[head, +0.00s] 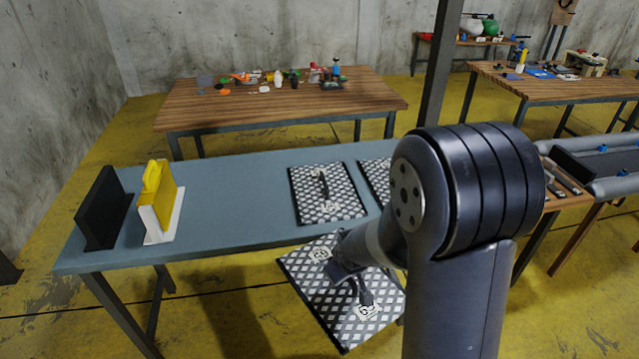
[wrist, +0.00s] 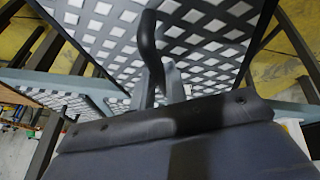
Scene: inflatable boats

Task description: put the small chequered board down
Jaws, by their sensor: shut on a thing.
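The small chequered board (head: 318,298), black and white with a dark handle and white printed tags, is held in front of the blue-grey table's near edge. My gripper (head: 347,274) is shut on its handle, and my arm hides its right part. In the wrist view the board (wrist: 95,22) fills the upper middle, with the curved handle (wrist: 148,45) at the jaws (wrist: 165,82). The board looks clear of the table; its exact height cannot be told.
The blue-grey table (head: 235,205) bears a similar chequered board (head: 335,205) and another (head: 374,172) partly behind my arm. A black upright panel (head: 102,210) and a yellow piece in a white stand (head: 160,205) are at its left. The table between is clear.

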